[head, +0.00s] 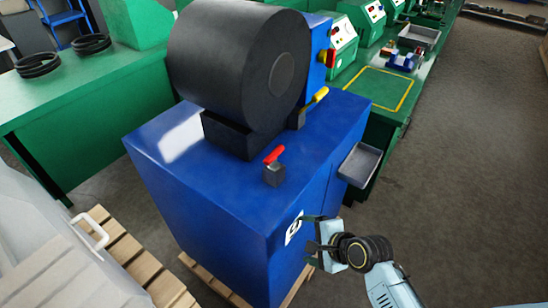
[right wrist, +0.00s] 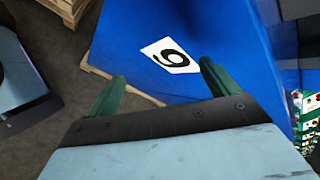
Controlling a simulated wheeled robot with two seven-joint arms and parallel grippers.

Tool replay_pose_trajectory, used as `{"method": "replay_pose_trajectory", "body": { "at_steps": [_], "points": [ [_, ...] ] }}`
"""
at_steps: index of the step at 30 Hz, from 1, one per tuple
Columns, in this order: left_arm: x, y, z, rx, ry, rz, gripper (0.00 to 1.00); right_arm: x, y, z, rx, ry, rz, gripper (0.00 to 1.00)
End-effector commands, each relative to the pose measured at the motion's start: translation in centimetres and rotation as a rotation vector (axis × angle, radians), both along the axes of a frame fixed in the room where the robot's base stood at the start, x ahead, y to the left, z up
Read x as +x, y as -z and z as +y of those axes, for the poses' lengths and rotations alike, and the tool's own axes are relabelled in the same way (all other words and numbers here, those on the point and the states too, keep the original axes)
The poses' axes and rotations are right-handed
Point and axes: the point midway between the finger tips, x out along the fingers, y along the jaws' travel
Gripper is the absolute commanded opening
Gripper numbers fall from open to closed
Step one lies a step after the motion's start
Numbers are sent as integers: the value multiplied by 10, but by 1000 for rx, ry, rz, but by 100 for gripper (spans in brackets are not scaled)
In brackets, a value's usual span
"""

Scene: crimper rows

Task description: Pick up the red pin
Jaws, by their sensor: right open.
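My right gripper (head: 309,240) is open and empty, lower than the machine's top, in front of the face with the number label. In the right wrist view, its two green fingers (right wrist: 161,78) are spread apart, with the blue face and the label (right wrist: 170,55) beyond them. The red pin does not show in the right wrist view. My left gripper is not in view.
A large black drum (head: 225,65) rises behind the pin. A yellow-handled lever (head: 314,101) and a grey tray (head: 361,163) are to the right. A wooden pallet (head: 130,255) lies at lower left. Grey floor at right is open.

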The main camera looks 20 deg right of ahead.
Motion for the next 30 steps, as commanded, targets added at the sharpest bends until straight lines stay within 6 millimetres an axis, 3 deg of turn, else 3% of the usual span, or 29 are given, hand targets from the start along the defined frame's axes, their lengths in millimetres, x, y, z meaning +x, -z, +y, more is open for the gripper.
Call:
{"method": "replay_pose_trajectory", "body": {
  "at_steps": [1,3,9,15,21,30],
  "points": [
    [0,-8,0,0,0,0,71,6,-35,1,65,39,-19,87],
    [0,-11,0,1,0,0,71,12,-65,3,173,104,-24,87],
    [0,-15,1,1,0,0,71,39,-125,0,578,355,-11,87],
    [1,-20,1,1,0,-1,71,54,-176,-4,923,508,30,87],
    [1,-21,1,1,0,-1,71,65,-192,-3,1054,556,55,87],
    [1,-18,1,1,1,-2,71,112,-176,21,1058,557,58,87]
  ]
}}
